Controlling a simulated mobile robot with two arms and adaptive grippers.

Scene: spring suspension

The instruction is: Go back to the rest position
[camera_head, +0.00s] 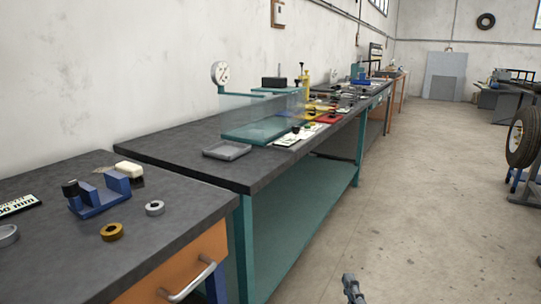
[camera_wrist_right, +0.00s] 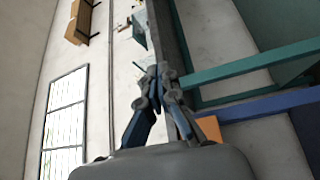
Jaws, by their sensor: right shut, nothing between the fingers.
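My right gripper (camera_head: 351,288) shows at the bottom of the head view, in front of the bare floor and clear of the benches. In the right wrist view my right gripper (camera_wrist_right: 158,72) has its fingertips together, with nothing held between them. My left gripper is in neither view.
A dark-topped bench (camera_head: 185,140) with teal legs runs along the wall, bearing a grey tray (camera_head: 227,150). A nearer bench holds a blue fixture (camera_head: 100,200), a brass ring (camera_head: 112,232) and a steel ring (camera_head: 155,208). Open floor (camera_head: 440,200) lies right; a tyre stands (camera_head: 522,138) beyond.

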